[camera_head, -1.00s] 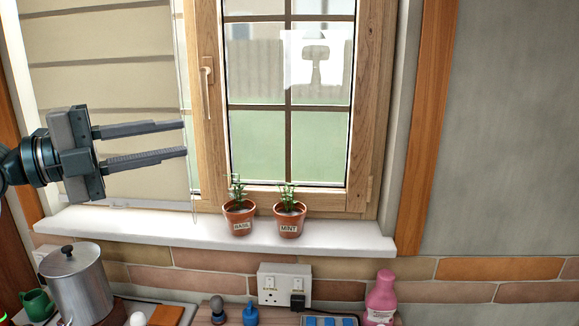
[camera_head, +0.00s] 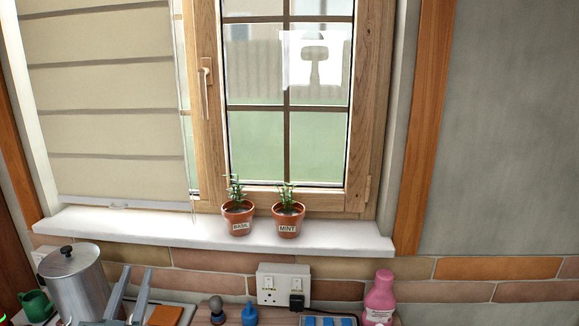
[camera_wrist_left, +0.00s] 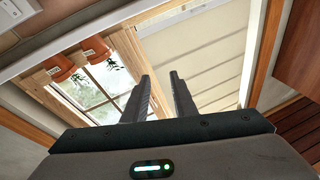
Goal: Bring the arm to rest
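My left gripper (camera_head: 128,294) shows at the bottom left of the head view, its two fingers pointing up in front of the counter beside the metal pot. The fingers are apart with nothing between them. In the left wrist view the open gripper (camera_wrist_left: 161,82) points toward the window and the blind, and its fingers are empty. My right gripper is in neither view.
A metal pot (camera_head: 76,283), green mug (camera_head: 37,304), pink bottle (camera_head: 380,295) and blue bottle (camera_head: 250,313) stand along the counter. Two potted herbs, basil (camera_head: 238,217) and mint (camera_head: 288,219), stand on the white sill (camera_head: 160,233). A blind (camera_head: 105,110) covers the window's left part.

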